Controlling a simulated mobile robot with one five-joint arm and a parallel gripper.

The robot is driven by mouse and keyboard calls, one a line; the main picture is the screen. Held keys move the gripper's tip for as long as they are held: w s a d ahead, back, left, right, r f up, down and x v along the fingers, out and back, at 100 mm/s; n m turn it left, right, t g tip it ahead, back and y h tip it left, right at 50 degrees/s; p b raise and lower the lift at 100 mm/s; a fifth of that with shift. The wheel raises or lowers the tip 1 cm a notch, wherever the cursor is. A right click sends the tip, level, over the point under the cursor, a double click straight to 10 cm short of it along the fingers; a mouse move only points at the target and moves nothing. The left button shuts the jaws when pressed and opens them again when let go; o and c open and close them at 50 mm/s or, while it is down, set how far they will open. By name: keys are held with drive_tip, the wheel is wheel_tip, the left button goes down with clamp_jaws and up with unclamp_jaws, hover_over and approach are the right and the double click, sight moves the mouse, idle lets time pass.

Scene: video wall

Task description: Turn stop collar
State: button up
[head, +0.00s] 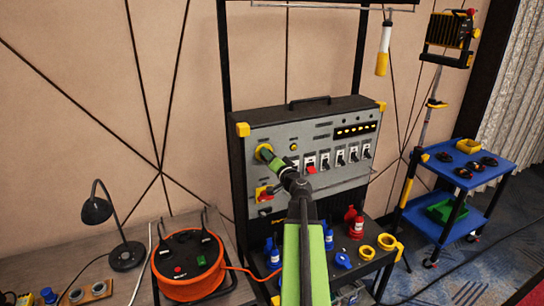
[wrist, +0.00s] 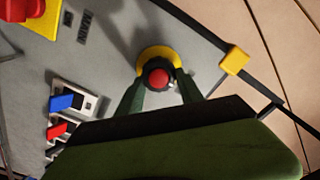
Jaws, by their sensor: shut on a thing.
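The stop (wrist: 159,77) is a red button with a dark collar around it, seated on a yellow ring (wrist: 156,53) on the grey panel. My gripper (wrist: 160,86) has one dark green finger on each side of the dark collar and is shut on it. In the head view, the yellow ring (head: 263,150) shows at the panel's upper left, with my gripper (head: 270,158) right in front of it. My gripper hides the button there.
Below the stop is a red and yellow rotary switch (head: 264,193). To its right is a row of switches (head: 340,158). A yellow corner guard (wrist: 235,60) is close by. A shelf below holds red and blue connectors. An orange cable reel (head: 188,265) stands left, a blue cart (head: 470,160) right.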

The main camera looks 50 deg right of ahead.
drive_tip(key=shift+f+m, duration=0.15)
drive_tip(key=shift+m, duration=0.25)
drive_tip(key=shift+f+m, duration=0.15)
drive_tip(key=shift+m, duration=3.25)
drive_tip(key=shift+w, duration=0.1)
drive_tip(key=o, duration=1.3)
drive_tip(key=shift+o, duration=0.5)
